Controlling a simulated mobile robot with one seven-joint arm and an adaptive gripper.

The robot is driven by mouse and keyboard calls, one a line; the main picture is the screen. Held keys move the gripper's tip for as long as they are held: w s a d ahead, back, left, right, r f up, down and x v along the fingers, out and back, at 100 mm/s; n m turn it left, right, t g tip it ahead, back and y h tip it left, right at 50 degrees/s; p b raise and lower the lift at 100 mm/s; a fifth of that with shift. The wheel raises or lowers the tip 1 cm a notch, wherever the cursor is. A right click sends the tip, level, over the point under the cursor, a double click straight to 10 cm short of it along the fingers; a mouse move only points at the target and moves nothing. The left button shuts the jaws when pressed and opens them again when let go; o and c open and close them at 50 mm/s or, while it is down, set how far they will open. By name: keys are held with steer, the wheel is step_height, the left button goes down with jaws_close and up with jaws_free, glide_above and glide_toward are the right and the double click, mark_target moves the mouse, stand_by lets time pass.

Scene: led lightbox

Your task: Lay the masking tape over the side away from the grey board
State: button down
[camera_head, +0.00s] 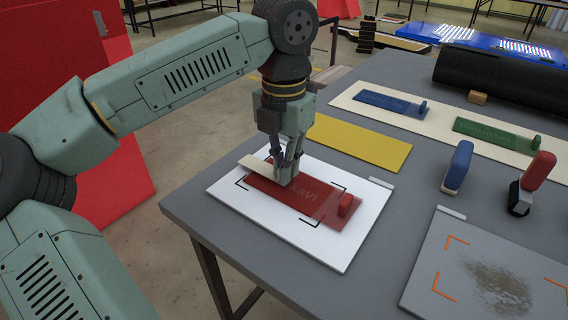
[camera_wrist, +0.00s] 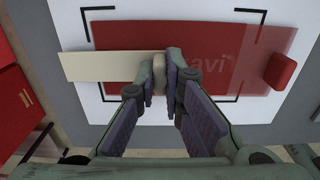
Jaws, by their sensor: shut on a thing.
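The masking tape is a flat cream strip (camera_head: 258,161) at the left end of the red stencil (camera_head: 308,199), which lies on a white board (camera_head: 366,218). In the wrist view the strip (camera_wrist: 108,66) overlaps the left part of the stencil (camera_wrist: 218,52) and sticks out past its left edge. My gripper (camera_head: 285,178) is shut on the tape's cream grip, which shows between the fingertips in the wrist view (camera_wrist: 160,68). Whether the strip touches the stencil or hovers, I cannot tell. The grey board (camera_head: 478,239), with orange corner marks and a dark smudge, lies at the right.
A red knob (camera_head: 346,204) stands on the stencil's right end. A blue-handled tool (camera_head: 457,167) and a red-handled one (camera_head: 537,172) stand beyond the grey board. A yellow panel (camera_head: 360,143) lies behind the white board. The table's front edge is close.

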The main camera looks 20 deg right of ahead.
steer(key=shift+f, duration=0.35)
steer(key=c, duration=1.6)
jaws_free()
steer(key=shift+c, duration=0.2)
steer(key=shift+r, duration=0.1)
step_height(320, 180, up, 12)
